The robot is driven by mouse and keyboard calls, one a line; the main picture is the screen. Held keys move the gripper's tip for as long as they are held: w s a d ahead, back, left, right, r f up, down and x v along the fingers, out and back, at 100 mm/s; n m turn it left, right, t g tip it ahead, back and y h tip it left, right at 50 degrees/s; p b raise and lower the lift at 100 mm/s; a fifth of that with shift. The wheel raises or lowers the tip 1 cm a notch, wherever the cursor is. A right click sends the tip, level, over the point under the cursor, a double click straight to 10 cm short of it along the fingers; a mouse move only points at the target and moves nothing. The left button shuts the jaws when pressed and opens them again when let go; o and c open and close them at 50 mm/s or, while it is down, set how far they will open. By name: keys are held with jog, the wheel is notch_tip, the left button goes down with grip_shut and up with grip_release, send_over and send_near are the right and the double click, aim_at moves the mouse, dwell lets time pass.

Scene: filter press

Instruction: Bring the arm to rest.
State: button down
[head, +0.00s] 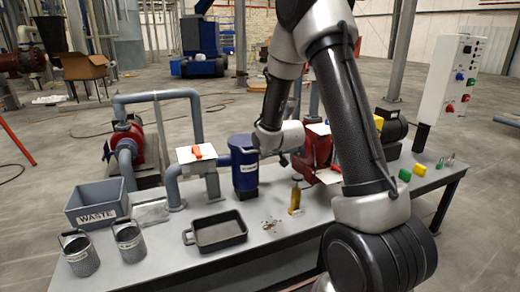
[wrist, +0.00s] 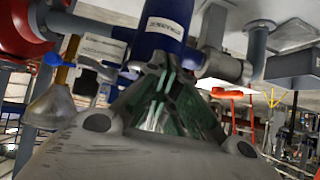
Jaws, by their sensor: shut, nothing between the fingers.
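My arm rises from the lower right of the head view, bends at the top and hangs down over the back of the bench (head: 285,240). Its wrist end is beside the blue canister (head: 245,178), just right of its top. My gripper (wrist: 170,72) shows in the wrist view with its greenish fingers together and nothing between them. The labelled blue canister (wrist: 165,25) is beyond the fingertips there; I cannot tell whether they touch. In the head view the fingers are too small to make out clearly.
A grey WASTE bin (head: 97,198), two metal pails (head: 80,255), a black tray (head: 218,232) and a small amber bottle (head: 294,197) stand on the bench. A red pump (head: 127,145) and grey pipes are behind. A white control box (head: 452,78) stands at right.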

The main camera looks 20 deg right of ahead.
jog(key=s+f+g, duration=0.3)
jog(key=s+f, duration=0.1)
jog(key=s, duration=0.5)
jog(key=s+f+g, duration=0.4)
jog(key=s, duration=0.4)
jog(key=s+r, duration=2.3)
jog(key=r, duration=0.3)
jog(key=shift+a+r+t, duration=0.35)
jog(key=shift+r+t, duration=0.05)
jog(key=shift+s, duration=0.1)
